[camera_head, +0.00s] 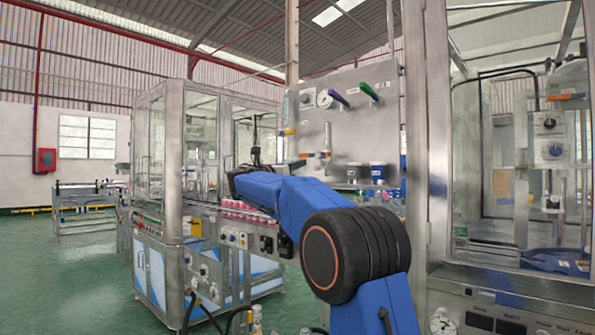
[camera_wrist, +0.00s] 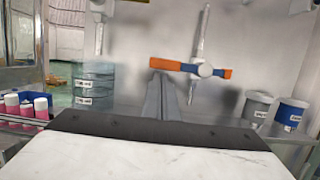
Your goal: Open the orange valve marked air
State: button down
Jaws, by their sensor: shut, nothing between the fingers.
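An orange valve handle with a blue middle part (camera_wrist: 218,72) lies level across a white upright pipe (camera_wrist: 200,40) in the wrist view. It also shows on the metal panel in the head view (camera_head: 314,155). I cannot read an air label on it. My gripper (camera_wrist: 168,84) is shut and empty. Its grey fingers stand just below the handle, left of the pipe, overlapping it in the picture; I cannot tell whether they touch. In the head view I cannot make out the gripper clearly.
Grey (camera_wrist: 257,105) and blue (camera_wrist: 290,113) labelled cups stand to the right on a ledge. A stack of clear containers (camera_wrist: 93,84) and pink-and-white cans (camera_wrist: 27,108) are at left. Purple (camera_head: 338,97) and green (camera_head: 369,91) handles sit higher on the panel.

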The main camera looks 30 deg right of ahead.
jog(key=shift+w+a+r+m, duration=0.15)
jog(key=shift+r+m, duration=0.2)
jog(key=shift+m, duration=0.25)
jog(key=s+r+m+g, duration=0.2)
jog(key=r+m, duration=0.2)
jog(key=m, duration=0.5)
jog(key=s+d+r+m+g+y, duration=0.1)
jog(key=s+r+m+g, duration=0.1)
jog(key=r+m, duration=0.3)
jog(key=shift+d+r+m+g, duration=0.25)
jog(key=shift+m+g, duration=0.35)
jog(key=shift+m, duration=1.6)
jog(key=shift+s+d, duration=0.1)
